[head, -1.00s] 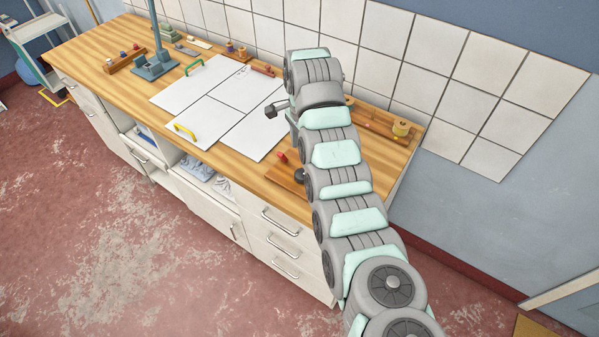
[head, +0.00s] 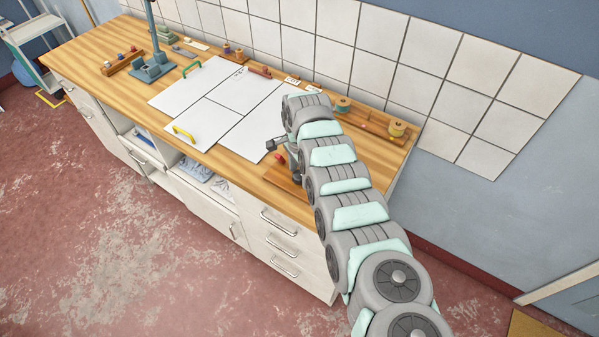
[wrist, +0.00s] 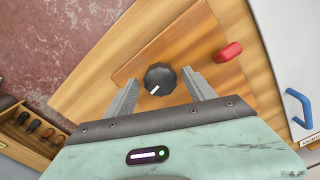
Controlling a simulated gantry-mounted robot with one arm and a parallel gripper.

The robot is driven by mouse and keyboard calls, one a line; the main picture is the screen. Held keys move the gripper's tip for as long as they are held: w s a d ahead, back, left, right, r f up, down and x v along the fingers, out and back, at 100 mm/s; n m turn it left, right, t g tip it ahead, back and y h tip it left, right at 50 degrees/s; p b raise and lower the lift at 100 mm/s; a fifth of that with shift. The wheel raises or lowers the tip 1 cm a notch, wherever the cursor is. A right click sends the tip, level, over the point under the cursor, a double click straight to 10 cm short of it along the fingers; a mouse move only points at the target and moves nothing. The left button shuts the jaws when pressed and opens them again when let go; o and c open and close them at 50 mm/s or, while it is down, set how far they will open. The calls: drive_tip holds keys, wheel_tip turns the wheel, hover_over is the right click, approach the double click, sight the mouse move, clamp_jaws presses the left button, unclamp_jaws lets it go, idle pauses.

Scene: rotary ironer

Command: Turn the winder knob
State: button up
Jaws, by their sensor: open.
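The winder knob (wrist: 160,78) is a black, scalloped round knob with a white pointer line, on a wooden board (wrist: 140,62). My gripper (wrist: 160,75) is open above the board, pointing down. In the wrist view the knob appears between the two fingertips, one on each side; I cannot tell how high the fingers are or whether they touch it.
White panels (head: 245,133) with green and yellow handles lie further left on the wooden bench (head: 110,75).

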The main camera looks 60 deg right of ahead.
drive_tip(key=c, duration=1.4)
drive_tip(key=shift+o, duration=0.2)
drive_tip(key=shift+a+n, duration=0.1)
drive_tip(key=shift+n, duration=0.3)
drive_tip(key=n+b, duration=0.1)
drive_tip(key=n, duration=0.2)
drive_tip(key=shift+w+f, duration=0.1)
drive_tip(key=shift+f, duration=0.05)
drive_tip(key=n+b, duration=0.4)
drive_tip(key=n, duration=0.1)
drive_tip(key=shift+n+b, duration=0.35)
drive_tip(key=shift+n, duration=0.05)
drive_tip(key=n+b, duration=0.3)
drive_tip(key=n, duration=0.2)
drive_tip(key=n+b, duration=0.2)
drive_tip(key=n, duration=0.3)
drive_tip(key=shift+n, duration=0.3)
